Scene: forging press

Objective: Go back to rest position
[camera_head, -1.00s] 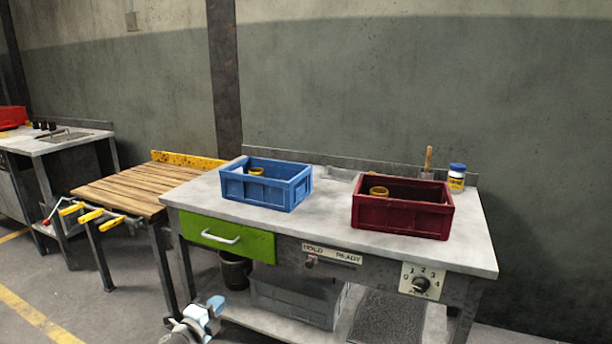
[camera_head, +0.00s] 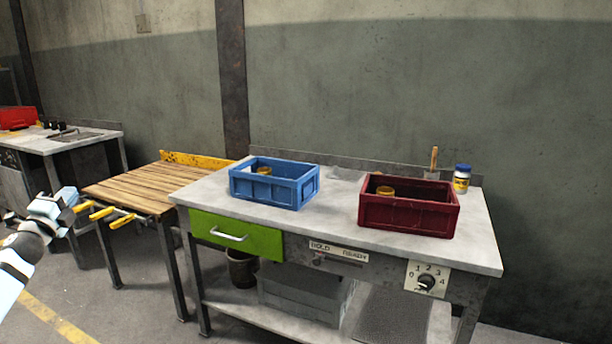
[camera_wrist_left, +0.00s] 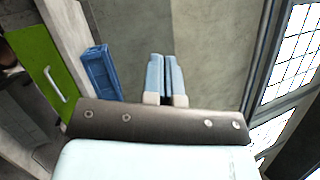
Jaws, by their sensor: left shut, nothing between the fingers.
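My left gripper (camera_wrist_left: 165,75) shows in the left wrist view with its two pale blue fingers side by side, shut and holding nothing. In the head view my left gripper (camera_head: 66,196) is at the left edge, raised in front of the wooden slatted table, clear of the workbench. My right gripper is not in view.
The grey workbench (camera_head: 330,222) carries a blue crate (camera_head: 272,190) and a dark red crate (camera_head: 405,218), each with a yellow item inside. Its green drawer (camera_head: 236,236) is shut. A wooden table (camera_head: 150,186) with yellow-handled clamps stands left. Floor in front is free.

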